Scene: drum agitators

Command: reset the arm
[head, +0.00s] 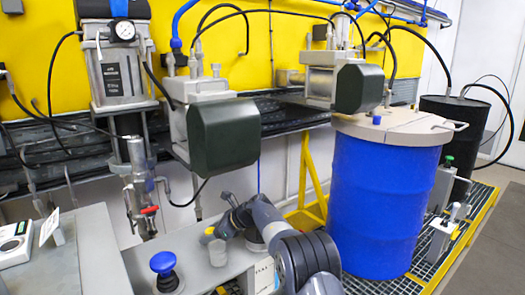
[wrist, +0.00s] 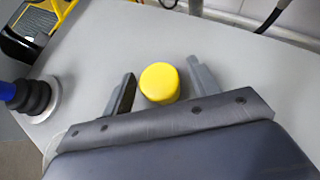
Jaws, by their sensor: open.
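My gripper (wrist: 161,67) is open in the wrist view, with its two grey fingers spread apart. A yellow round-topped cylinder (wrist: 160,83) stands between the fingers, with a visible gap to each side. How far below or level with the fingertips it is, I cannot tell. In the head view my dark arm (head: 300,255) reaches in from the bottom centre over the grey bench, with its wrist end near the bench's middle. The fingers are too small there to make out clearly.
A blue-topped black knob (head: 163,264) stands on the grey bench (head: 190,235); it also shows in the wrist view (wrist: 32,95). A blue drum (head: 385,205) with a beige lid is right of my arm. Agitator units and hoses stand behind. A white device (head: 14,243) is far left.

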